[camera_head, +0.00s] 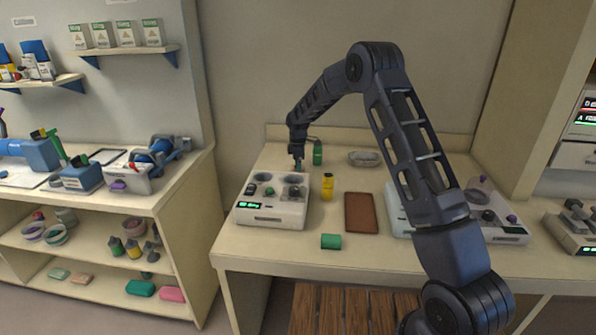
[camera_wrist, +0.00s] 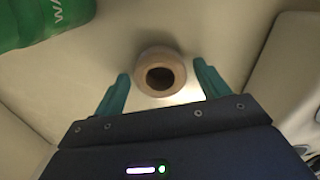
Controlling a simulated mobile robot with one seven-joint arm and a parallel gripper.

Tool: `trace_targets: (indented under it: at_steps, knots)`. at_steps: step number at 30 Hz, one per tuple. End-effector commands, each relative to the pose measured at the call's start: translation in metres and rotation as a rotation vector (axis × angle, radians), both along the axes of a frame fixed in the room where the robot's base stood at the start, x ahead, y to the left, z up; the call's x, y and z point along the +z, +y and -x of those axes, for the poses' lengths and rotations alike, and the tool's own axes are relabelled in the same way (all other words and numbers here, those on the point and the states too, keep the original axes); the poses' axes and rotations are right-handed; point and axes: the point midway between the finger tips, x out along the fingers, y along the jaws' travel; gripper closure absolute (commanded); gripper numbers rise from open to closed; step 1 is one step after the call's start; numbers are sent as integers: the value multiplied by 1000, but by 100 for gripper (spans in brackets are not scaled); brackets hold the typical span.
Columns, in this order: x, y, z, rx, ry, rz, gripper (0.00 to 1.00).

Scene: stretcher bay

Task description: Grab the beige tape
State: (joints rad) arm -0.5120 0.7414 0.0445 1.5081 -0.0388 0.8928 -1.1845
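The beige tape (camera_wrist: 143,73) is a small roll with a dark round hole, seen in the wrist view on the pale tabletop. My gripper (camera_wrist: 161,71) is open, with one teal finger on each side of the roll and gaps showing between fingers and tape. The roll appears between or just beyond the fingertips; I cannot tell the exact depth. In the head view my gripper (camera_head: 297,166) points down behind the white control box (camera_head: 262,216). I cannot make out the tape there; it seems hidden.
A yellow bottle (camera_head: 327,188), brown pad (camera_head: 361,212), green block (camera_head: 331,241) and grey bowl (camera_head: 364,159) are on the table. A pale body edges the wrist view's right.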

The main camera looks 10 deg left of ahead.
Motion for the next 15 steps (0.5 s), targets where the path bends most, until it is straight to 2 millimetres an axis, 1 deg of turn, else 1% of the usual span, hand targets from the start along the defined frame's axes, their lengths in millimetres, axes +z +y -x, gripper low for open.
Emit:
trace_targets:
  at_steps: [1,6,15]
  knots:
    - [0,0,0,0,0,0,37]
    - [0,0,0,0,0,0,69]
    - [2,0,0,0,-1,-1,69]
